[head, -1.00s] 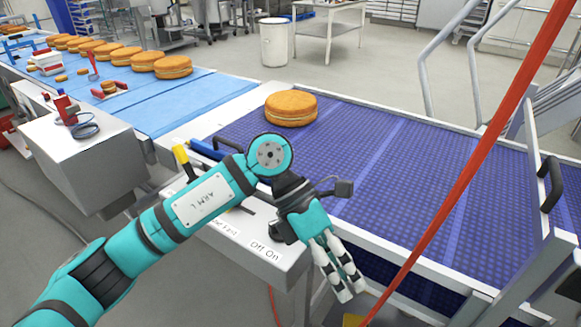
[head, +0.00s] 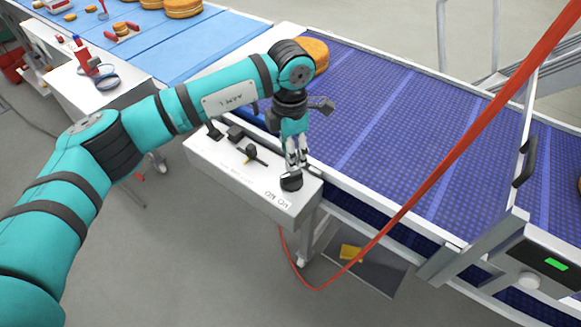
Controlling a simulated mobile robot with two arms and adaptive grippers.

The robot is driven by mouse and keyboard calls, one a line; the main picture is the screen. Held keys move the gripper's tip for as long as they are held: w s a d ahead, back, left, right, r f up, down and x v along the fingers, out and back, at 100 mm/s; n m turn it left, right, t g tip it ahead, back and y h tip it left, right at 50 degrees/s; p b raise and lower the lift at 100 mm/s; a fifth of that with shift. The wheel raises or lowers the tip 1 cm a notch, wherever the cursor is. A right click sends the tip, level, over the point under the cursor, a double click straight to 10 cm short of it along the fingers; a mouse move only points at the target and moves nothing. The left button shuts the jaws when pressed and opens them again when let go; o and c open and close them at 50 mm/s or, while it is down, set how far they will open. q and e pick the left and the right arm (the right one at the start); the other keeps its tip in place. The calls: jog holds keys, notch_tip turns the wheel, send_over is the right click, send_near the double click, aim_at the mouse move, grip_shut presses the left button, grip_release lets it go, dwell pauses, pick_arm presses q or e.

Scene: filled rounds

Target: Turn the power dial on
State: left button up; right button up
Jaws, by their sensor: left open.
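The power dial (head: 291,181) is a black knob on top of the grey control box (head: 240,180), near its right end, beside the "Off On" lettering. My left gripper (head: 296,168) points down right over the dial, with its pale fingertips at the dial's upper part. The fingers are open; whether they touch the dial I cannot tell. A smaller black knob (head: 251,152) and a lever slot lie to the left on the same box. My right gripper is not in view.
The dark blue conveyor belt (head: 400,130) runs behind the box, with a cake layer (head: 317,54) partly hidden by my arm. A red hose (head: 430,185) crosses on the right. A panel with a green display (head: 555,264) stands at lower right.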

aim_at(290, 174)
pick_arm(q)
notch_tip(290, 174, down, 8)
jog(key=shift+r+p, duration=0.1)
jog(key=shift+p, duration=0.7)
jog(key=shift+c, duration=0.2)
grip_shut()
